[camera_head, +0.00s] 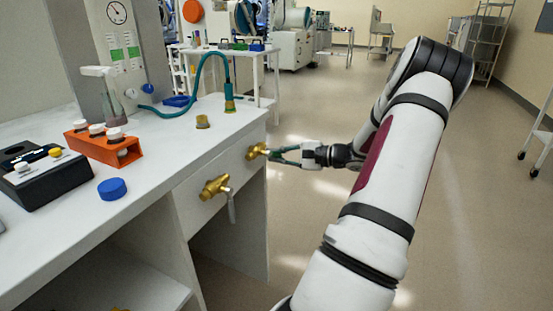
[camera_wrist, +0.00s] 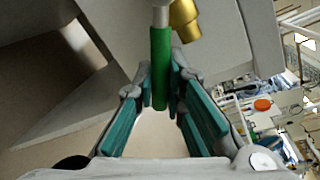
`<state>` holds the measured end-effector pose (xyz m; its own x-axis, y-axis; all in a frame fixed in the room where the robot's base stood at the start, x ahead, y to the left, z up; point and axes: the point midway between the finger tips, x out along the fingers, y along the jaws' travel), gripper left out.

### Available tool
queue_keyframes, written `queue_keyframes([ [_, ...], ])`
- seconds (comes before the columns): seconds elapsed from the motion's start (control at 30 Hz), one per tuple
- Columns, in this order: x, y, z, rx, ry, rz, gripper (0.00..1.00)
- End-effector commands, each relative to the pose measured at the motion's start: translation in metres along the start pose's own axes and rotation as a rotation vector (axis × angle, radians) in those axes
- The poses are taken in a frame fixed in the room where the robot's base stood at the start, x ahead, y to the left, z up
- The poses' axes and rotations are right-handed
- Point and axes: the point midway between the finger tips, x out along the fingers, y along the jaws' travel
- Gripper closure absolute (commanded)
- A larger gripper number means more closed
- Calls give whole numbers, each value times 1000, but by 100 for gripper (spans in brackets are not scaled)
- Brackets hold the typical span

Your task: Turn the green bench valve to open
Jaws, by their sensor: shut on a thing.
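The green bench valve is a brass body (camera_head: 256,151) on the front face of the white bench, near its right end. In the wrist view its brass part (camera_wrist: 184,22) shows at the top, beside a grey stem that leads into a green handle sleeve (camera_wrist: 160,55). My gripper (camera_head: 283,152) reaches the valve from the right in the head view. In the wrist view my gripper (camera_wrist: 161,88) has its teal fingers closed on both sides of the green sleeve. The fingers mostly hide the handle in the head view, so its exact angle is hard to tell.
A second brass valve (camera_head: 213,187) with a grey handle hanging down sits left on the same face. On the bench top (camera_head: 165,160) are a blue cap (camera_head: 112,189), an orange rack (camera_head: 92,148) and a green hose (camera_head: 205,75). The floor (camera_head: 300,220) right of the bench is clear.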

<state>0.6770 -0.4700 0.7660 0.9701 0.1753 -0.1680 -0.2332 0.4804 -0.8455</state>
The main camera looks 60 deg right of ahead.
Motion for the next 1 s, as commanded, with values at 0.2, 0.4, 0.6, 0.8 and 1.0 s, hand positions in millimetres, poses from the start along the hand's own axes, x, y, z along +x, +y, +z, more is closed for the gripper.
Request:
queue_keyframes([
  [0.2, -1, 0, -1, -18, 7, 2, 100],
  [0.4, -1, 0, -1, -18, 7, 2, 100],
  [0.6, -1, 0, -1, -17, 7, 1, 69],
  [0.8, -1, -1, 0, -18, 5, 1, 68],
  [1.0, -5, -1, -1, -18, 6, 0, 68],
])
